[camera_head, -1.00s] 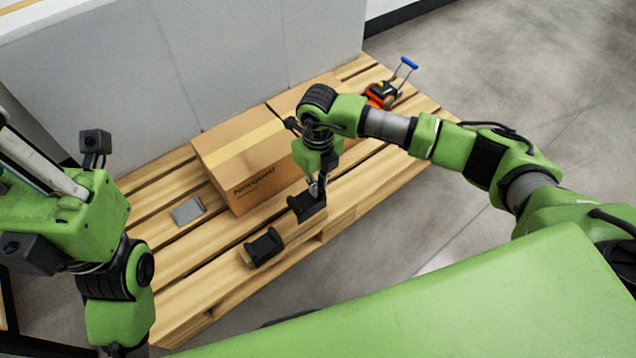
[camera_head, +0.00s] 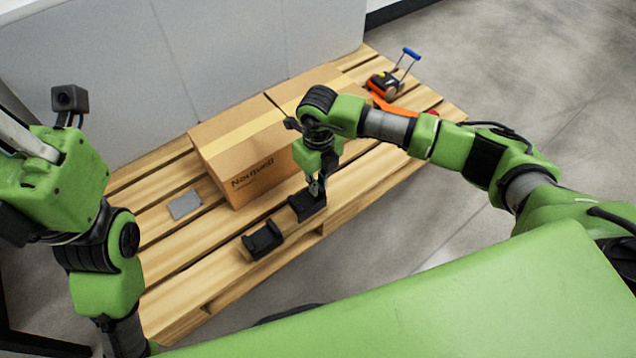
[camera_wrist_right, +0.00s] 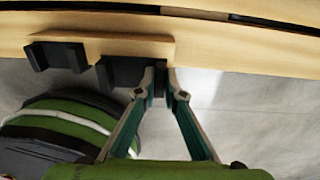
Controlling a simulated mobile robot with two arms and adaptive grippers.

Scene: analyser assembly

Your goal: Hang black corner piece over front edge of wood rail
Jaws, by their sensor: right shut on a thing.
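My right gripper (camera_head: 316,188) is shut on a black corner piece (camera_head: 307,206) at the front of the pallet. In the right wrist view its fingertips (camera_wrist_right: 161,84) close on an edge of this piece (camera_wrist_right: 122,72), which sits against the front edge of a short wood rail (camera_wrist_right: 105,44). Whether the piece bears fully on the rail cannot be told. A second black corner piece (camera_head: 262,240) sits at the rail's left end in the head view; it also shows in the wrist view (camera_wrist_right: 55,56). My left gripper is out of view; only its arm shows at left.
A cardboard box (camera_head: 240,160) stands on the slatted wooden pallet (camera_head: 190,290) close behind my right gripper. A grey plate (camera_head: 185,204) lies left of the box. A small orange trolley with a blue handle (camera_head: 390,84) is at the far right. Grey floor lies in front.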

